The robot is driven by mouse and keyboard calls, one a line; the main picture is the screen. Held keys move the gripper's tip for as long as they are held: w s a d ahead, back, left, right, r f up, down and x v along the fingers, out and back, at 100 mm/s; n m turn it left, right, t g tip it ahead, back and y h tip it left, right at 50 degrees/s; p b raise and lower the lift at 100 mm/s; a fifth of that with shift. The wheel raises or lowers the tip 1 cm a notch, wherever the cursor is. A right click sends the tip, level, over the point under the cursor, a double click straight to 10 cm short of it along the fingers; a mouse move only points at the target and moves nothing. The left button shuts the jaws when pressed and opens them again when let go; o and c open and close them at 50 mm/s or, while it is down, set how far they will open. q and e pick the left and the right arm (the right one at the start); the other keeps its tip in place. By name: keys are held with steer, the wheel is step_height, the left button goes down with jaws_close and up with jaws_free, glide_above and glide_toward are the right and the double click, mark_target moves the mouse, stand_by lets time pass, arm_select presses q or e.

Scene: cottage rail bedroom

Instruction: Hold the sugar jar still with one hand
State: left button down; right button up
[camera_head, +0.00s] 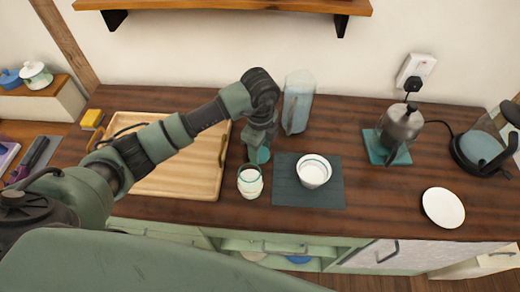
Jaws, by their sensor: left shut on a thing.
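The sugar jar (250,184) is a small clear glass with a teal rim and white contents. It stands upright on the dark wooden counter, between the wooden tray and the dark mat. My left gripper (257,155) reaches down from above at the jar's back rim and is shut on it; the fingertips are partly hidden. A small teal round piece (264,156) shows just behind the jar; I cannot tell what it is. My right gripper is not in view.
A white bowl (313,169) stands on the dark mat (328,197). The wooden tray (190,184) lies left under my arm. A tall pale container (298,99) stands behind. A grinder (400,125), a glass kettle (482,150) and a white plate (443,207) are right.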

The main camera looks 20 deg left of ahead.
arm_select(q)
steer(key=shift+f, duration=0.5)
steer(key=c, duration=0.7)
jaws_free()
steer(key=shift+f, duration=0.1)
steer(key=shift+o, duration=0.2)
step_height(320, 180, up, 12)
steer(key=b, duration=0.2)
steer(key=shift+r, duration=0.2)
